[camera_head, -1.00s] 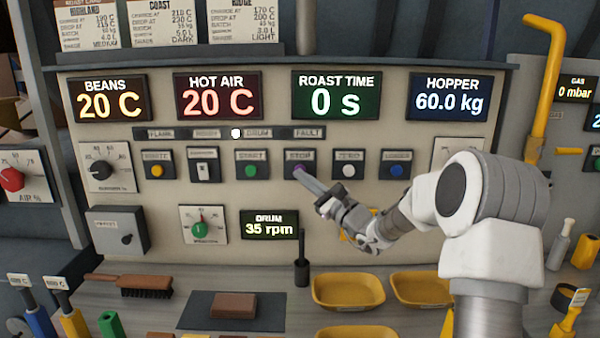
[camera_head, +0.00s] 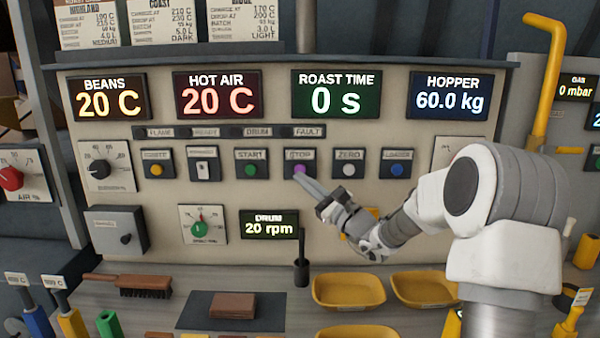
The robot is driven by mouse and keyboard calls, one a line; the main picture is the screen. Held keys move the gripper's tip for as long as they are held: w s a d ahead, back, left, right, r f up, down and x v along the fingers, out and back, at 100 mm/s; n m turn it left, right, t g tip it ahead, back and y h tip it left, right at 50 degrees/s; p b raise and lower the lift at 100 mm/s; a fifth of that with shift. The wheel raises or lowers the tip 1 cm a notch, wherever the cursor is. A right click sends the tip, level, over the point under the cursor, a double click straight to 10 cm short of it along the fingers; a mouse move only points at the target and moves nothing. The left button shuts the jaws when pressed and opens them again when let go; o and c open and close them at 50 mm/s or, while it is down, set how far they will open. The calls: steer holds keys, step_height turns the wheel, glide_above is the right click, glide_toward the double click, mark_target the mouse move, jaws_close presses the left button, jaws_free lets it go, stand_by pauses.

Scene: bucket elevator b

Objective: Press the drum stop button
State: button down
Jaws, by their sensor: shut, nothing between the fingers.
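The purple stop button (camera_head: 299,169) sits on the beige panel under a label reading STOP. My gripper (camera_head: 301,179) is shut and empty, its tip just below and in front of the button. The purple face shows above the tip; I cannot tell whether they touch. The drum display (camera_head: 269,224) reads 20 rpm. The DRUM lamp (camera_head: 258,132) in the strip above the buttons is dark.
The green start button (camera_head: 251,170) is left of the stop button and the white zero button (camera_head: 348,170) is right of it. Below, a dark upright handle (camera_head: 301,262) and yellow trays (camera_head: 348,291) stand on the counter.

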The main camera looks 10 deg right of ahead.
steer(key=s, duration=0.4)
steer(key=shift+a+b, duration=0.35)
steer(key=shift+a, duration=0.05)
steer(key=shift+a, duration=0.1)
